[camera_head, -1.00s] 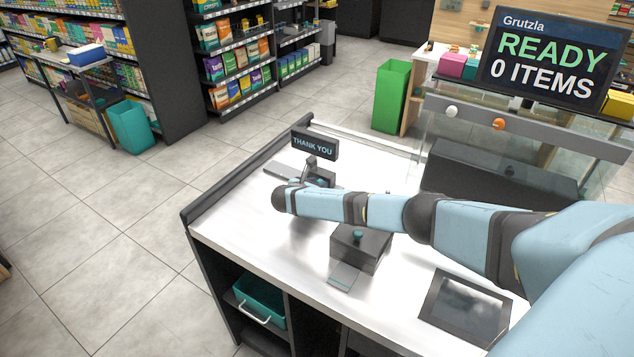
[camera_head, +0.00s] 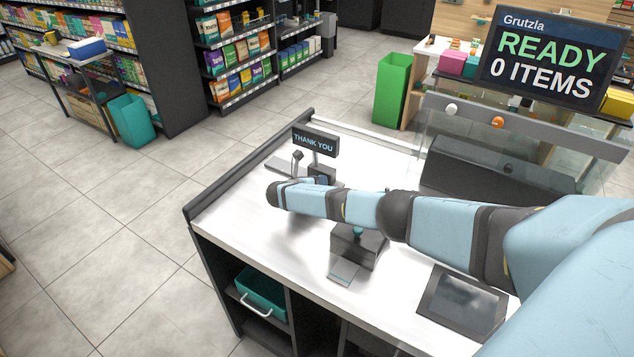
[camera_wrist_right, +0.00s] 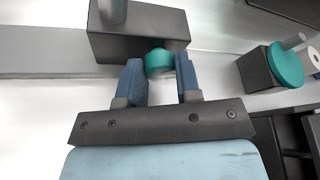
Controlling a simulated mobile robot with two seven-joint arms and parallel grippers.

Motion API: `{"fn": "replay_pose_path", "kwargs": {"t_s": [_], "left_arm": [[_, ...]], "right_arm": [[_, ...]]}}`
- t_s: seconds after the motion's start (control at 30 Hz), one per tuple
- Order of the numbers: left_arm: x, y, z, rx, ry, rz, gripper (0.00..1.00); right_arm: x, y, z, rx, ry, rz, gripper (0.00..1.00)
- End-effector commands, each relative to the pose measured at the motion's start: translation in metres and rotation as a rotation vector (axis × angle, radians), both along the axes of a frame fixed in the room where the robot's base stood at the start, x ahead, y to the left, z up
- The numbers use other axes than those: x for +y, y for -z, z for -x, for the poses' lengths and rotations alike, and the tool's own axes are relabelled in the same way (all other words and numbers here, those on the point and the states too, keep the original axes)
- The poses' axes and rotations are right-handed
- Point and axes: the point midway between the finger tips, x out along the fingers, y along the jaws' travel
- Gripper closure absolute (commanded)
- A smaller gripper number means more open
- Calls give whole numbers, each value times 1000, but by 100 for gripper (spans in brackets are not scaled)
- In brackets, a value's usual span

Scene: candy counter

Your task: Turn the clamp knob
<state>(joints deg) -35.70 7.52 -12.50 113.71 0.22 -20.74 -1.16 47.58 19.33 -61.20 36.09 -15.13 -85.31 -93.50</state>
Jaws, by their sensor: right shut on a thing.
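The clamp knob (camera_wrist_right: 159,61) is a small teal knob on the near side of a dark block (camera_wrist_right: 140,35) in the right wrist view. A round post (camera_wrist_right: 110,12) rises from this block. My right gripper (camera_wrist_right: 159,68) is shut on the knob, with one blue finger on each side. In the head view the block (camera_head: 322,173) stands below the THANK YOU sign (camera_head: 315,142). My right arm crosses in front there and hides the knob and the fingertips. My left gripper is in neither view.
Another dark box (camera_head: 358,248) with a teal top piece (camera_head: 357,231) stands on the white counter, under my right forearm. A dark tablet (camera_head: 462,300) lies nearer the front. A teal basket (camera_head: 262,292) sits in the shelf below. The counter's left part is clear.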

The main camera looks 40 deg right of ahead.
Motion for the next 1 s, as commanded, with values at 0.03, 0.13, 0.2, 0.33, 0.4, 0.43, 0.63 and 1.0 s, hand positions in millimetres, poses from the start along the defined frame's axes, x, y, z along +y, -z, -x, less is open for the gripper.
{"fn": "replay_pose_path", "kwargs": {"t_s": [0.03, 0.13, 0.2, 0.33, 0.4, 0.43, 0.63, 1.0], "left_arm": [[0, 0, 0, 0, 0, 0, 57], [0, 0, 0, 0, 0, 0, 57], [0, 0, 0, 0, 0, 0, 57], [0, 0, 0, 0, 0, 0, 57], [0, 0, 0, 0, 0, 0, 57], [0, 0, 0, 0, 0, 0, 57], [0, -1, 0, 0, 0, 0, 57], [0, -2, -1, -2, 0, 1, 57]], "right_arm": [[0, 1, 1, 2, 2, 0, 92], [-1, 1, 1, 1, 2, 0, 92], [0, 1, 1, 1, 1, 0, 57], [0, 1, 1, 0, 1, 1, 44], [0, 0, 0, -1, 1, 0, 44], [0, 0, 0, -1, 1, 0, 44], [6, -2, 1, -1, -1, -1, 44], [75, -25, 14, -2, -2, -3, 44]]}}
